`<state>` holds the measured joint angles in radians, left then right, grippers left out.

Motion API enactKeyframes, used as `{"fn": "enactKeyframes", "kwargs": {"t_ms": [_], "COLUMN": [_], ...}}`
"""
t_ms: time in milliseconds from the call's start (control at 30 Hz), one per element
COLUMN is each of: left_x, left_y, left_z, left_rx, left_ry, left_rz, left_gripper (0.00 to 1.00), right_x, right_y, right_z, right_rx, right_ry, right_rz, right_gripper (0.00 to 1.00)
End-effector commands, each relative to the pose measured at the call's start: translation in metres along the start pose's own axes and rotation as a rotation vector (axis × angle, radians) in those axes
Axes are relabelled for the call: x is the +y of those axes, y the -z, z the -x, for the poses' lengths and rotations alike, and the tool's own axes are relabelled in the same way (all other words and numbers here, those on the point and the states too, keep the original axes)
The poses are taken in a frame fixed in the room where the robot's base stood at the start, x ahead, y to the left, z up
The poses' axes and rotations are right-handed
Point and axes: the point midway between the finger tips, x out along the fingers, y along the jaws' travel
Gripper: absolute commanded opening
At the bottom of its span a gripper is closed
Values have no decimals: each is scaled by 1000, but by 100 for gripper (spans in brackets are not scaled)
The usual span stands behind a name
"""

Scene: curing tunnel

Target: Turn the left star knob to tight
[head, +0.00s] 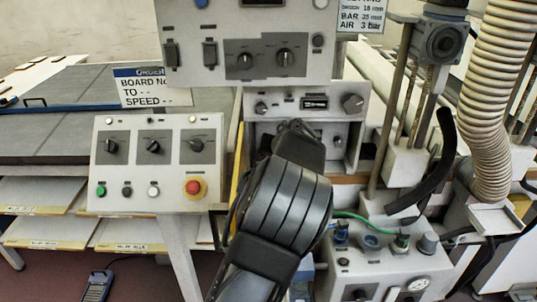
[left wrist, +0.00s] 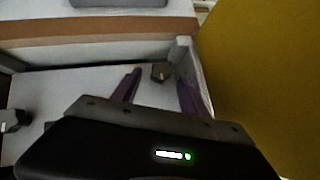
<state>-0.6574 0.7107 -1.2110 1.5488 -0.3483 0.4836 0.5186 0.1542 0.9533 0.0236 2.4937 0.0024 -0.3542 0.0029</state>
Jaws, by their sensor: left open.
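The left star knob (left wrist: 160,73) shows in the left wrist view as a small dark knob on a pale panel (left wrist: 85,88), near the wall at right. My left gripper (left wrist: 158,82) is open, its two purple-dark fingers on either side of the knob in the picture; I cannot tell whether they touch it. A second dark knob (left wrist: 12,121) is at the left edge of that view. In the head view, my left gripper (head: 297,135) covers the left part of the recessed lower panel and hides the left knob. A small dark knob (head: 338,141) shows to its right.
A unit with two dark knobs (head: 353,103) sits just above my gripper. A yellow panel (left wrist: 265,75) stands close beside the gripper. A control console (head: 157,178) with a red emergency button is at left. A ribbed hose (head: 492,110) and a pneumatic box (head: 385,272) are at right.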

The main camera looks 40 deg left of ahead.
Motion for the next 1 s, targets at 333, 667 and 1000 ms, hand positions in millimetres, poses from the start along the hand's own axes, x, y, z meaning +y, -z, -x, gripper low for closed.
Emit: {"fn": "enactKeyframes", "kwargs": {"t_ms": [333, 667, 1000], "left_x": [0, 0, 0], "left_y": [0, 0, 0], "left_z": [-30, -30, -29], "left_rx": [1, 1, 1], "left_ry": [-1, -1, -1], "left_rz": [0, 0, 0], "left_gripper": [51, 42, 14], "right_x": [-2, -2, -2], "right_y": [-1, -1, -1], "right_z": [6, 6, 6], "right_rx": [-2, -2, -2], "right_ry": [-3, -2, -2], "right_rz": [-2, -2, -2], "right_gripper": [36, 36, 36]}}
